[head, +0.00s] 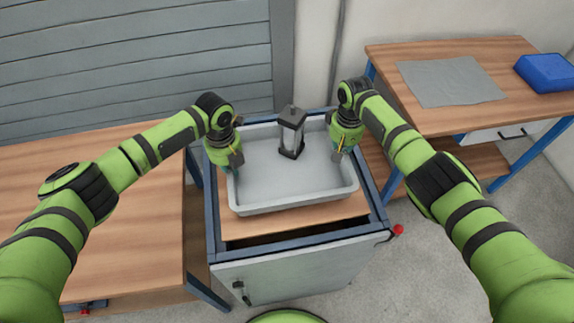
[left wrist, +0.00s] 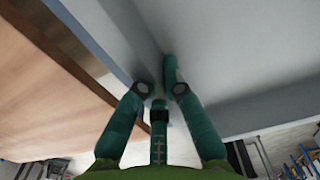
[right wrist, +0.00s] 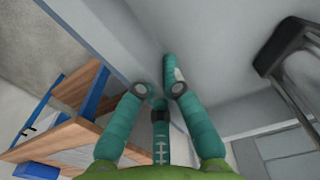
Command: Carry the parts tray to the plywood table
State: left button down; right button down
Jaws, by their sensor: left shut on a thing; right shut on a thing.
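The parts tray (head: 285,180) is a shallow pale grey tray over the wooden top of a grey cabinet in the head view. A dark lantern-like thing with clear sides (head: 291,132) stands inside it near the back. My left gripper (head: 234,164) is shut on the tray's left wall; the left wrist view shows its teal fingers on both sides of the wall (left wrist: 115,50). My right gripper (head: 339,153) is shut on the right wall, also seen in the right wrist view (right wrist: 125,45). I cannot tell whether the tray rests on the cabinet or hangs just above it.
The cabinet (head: 310,270) has a blue frame and a red knob (head: 398,230). A wooden table (head: 130,235) with a clear top stands at left. Another wooden table (head: 440,120) at right holds a grey sheet (head: 450,82) and a blue bin (head: 546,72). A slatted shutter is behind.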

notch_tip(320, 180, up, 5)
jog(key=p, duration=0.4)
jog(key=shift+w, duration=0.1)
dwell(0.6)
